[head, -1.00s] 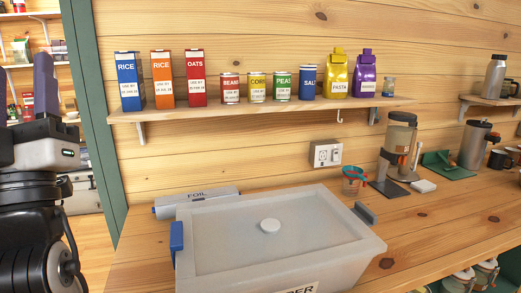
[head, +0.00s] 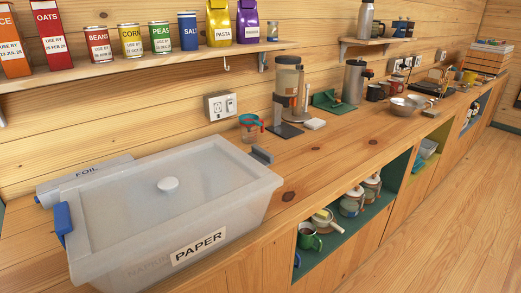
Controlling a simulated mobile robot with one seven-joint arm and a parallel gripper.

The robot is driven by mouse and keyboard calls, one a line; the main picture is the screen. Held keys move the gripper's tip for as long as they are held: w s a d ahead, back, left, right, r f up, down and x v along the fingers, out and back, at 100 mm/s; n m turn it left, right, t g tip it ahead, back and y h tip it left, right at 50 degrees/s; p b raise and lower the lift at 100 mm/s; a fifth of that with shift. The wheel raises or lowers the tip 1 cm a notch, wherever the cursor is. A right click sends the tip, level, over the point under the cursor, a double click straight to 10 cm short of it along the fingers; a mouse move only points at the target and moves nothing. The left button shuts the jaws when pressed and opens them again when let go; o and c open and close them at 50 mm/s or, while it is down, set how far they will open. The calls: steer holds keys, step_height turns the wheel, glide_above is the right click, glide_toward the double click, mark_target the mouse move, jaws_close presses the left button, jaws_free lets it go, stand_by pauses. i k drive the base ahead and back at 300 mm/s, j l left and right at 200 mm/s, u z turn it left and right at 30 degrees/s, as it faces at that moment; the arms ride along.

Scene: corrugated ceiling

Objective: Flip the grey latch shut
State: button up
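The grey latch (head: 262,154) is on the far right end of a translucent plastic bin (head: 225,215) labelled PAPER. It juts out beyond the lid's edge at rim height and looks tilted away from the lid; how it meets the rim is too small to tell. The bin's lid (head: 128,205) lies on top and has a round white knob (head: 168,184). A blue latch (head: 63,224) sits on the bin's left end, against its side. My gripper is not in view.
A FOIL box (head: 85,175) lies behind the bin. Bare counter (head: 330,148) lies right of the latch. A shelf (head: 150,60) of packets hangs above.

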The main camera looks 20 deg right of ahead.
mark_target(265, 158)
steer(key=i+l+u, duration=0.35)
steer(key=l, duration=0.75)
steer(key=l+u, duration=0.35)
steer(key=l, duration=0.75)
steer(key=l+u, duration=0.3)
steer(key=l, duration=0.85)
steer(key=k+j+u, duration=0.3)
steer(key=j, duration=0.3)
steer(key=k+j+u, duration=0.1)
steer(key=k+j, duration=0.15)
steer(key=k+j+u, duration=0.15)
steer(key=j, duration=0.3)
steer(key=i+l, duration=0.4)
